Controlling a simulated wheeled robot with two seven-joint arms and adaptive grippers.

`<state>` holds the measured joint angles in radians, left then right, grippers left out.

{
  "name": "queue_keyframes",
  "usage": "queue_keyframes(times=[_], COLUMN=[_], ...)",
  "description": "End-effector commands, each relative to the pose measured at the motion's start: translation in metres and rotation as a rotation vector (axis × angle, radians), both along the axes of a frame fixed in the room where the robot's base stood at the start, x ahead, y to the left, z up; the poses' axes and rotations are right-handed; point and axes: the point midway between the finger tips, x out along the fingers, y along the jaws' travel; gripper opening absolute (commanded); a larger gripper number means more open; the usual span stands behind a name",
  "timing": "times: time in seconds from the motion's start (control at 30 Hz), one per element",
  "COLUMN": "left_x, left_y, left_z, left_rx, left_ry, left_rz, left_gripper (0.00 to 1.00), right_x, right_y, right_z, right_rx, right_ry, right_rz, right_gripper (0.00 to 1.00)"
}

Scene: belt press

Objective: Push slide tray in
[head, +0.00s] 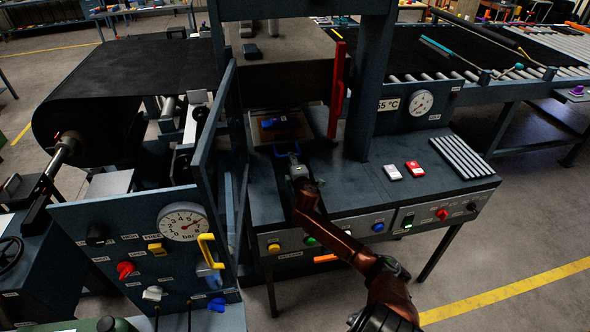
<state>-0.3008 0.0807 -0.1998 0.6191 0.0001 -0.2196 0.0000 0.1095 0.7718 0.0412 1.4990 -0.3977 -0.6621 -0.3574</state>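The slide tray (262,135) shows as a flat brownish plate inside the press opening, with a blue object (281,122) lying on it. A blue loop handle (286,154) sticks out at the front of the tray. My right arm reaches in from the lower right, and its gripper (295,165) is at this handle, touching it or very close. The fingers are small and partly hidden by the gripper body, so I cannot tell whether they are open or shut. My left gripper is not in view.
The press frame stands around the opening, with a long red handle (337,95) to the right. An open side panel (212,120) with a yellow handle (207,250) stands left. A white and a red block (414,168) lie on the bench top. A pressure gauge (183,222) is lower left.

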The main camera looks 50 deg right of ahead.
Motion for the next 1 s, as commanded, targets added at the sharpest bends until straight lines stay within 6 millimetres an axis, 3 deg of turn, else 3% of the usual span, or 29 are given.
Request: queue_keyframes(times=[0.2, 0.4, 1.0], left_x=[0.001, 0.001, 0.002], left_y=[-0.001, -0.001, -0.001], left_z=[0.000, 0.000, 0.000], left_rx=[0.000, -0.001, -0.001], left_ry=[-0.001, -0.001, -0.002], left_rz=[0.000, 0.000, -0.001], left_gripper=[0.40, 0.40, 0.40], right_x=[-0.033, -0.052, -0.058], right_y=[0.026, 0.041, 0.046], right_z=[0.009, 0.014, 0.017], right_rx=[0.001, 0.001, 0.000], right_ry=[-0.001, -0.001, -0.001], right_rz=[0.002, 0.000, 0.000], right_gripper=[0.29, 0.29, 0.29])
